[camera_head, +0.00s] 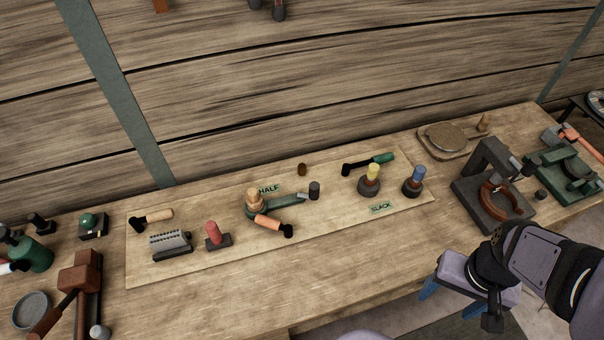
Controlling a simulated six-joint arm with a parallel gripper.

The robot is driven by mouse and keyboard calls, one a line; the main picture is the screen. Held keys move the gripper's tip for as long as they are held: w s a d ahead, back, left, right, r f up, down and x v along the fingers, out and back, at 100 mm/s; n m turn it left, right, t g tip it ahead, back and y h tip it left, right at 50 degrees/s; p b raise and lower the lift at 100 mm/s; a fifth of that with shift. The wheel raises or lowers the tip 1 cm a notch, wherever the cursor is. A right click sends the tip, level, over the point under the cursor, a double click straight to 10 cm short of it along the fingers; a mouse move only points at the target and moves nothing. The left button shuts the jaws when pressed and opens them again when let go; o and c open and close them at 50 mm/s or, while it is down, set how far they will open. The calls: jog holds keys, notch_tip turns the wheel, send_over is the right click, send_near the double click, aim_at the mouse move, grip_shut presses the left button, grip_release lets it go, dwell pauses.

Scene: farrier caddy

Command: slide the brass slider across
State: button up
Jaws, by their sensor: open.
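I cannot pick out the brass slider for certain. A small brown, brass-like piece (302,169) sits near the back edge of the pale board (330,222). A tan-topped knob (254,197) stands on a green fitting near the HALF label (269,189), with a dark-ended green arm (290,200) reaching right. My gripper (447,305) is at the lower right, in front of the bench's front edge. Its blue fingers are spread apart, with nothing seen between them. It is apart from everything on the board.
Yellow-topped (373,174) and blue-topped (416,176) knobs stand at the board's right, near the SLACK label (381,208). A red-topped block (213,233) and a ridged grey block (170,243) are at left. A dark clamp stand (490,185) stands behind my gripper. The board's front strip is clear.

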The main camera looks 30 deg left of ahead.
jog(key=c, duration=0.4)
jog(key=shift+w+f, duration=0.15)
jog(key=shift+w, duration=0.2)
jog(key=shift+c, duration=1.1)
jog(key=w+a+f+n+t+b, duration=0.1)
jog(key=w+a+f+t+b, duration=0.2)
jog(key=w, duration=0.6)
jog(key=n+t+y+b, duration=0.3)
jog(key=n+t+b, duration=0.1)
jog(key=b, duration=0.7)
send_over(302, 166)
jog(key=s+d, duration=0.3)
jog(key=d, duration=1.2)
notch_tip(302, 166, down, 6)
jog(key=shift+d+f, duration=0.1)
jog(key=shift+f, duration=0.15)
jog(key=a, duration=0.4)
jog(key=a+n+y+b, duration=0.1)
jog(key=a, duration=0.3)
jog(key=s+a+f+y+b, duration=0.1)
jog(key=a, duration=0.3)
jog(key=shift+s+a+n, duration=0.1)
jog(key=shift+a+n, duration=0.25)
jog(key=shift+n, duration=0.05)
jog(key=shift+w+p+x, duration=0.2)
jog(key=shift+p+x, duration=1.1)
jog(key=shift+x, duration=2.3)
jog(key=shift+d+r, duration=0.1)
jog(key=shift+d, duration=0.05)
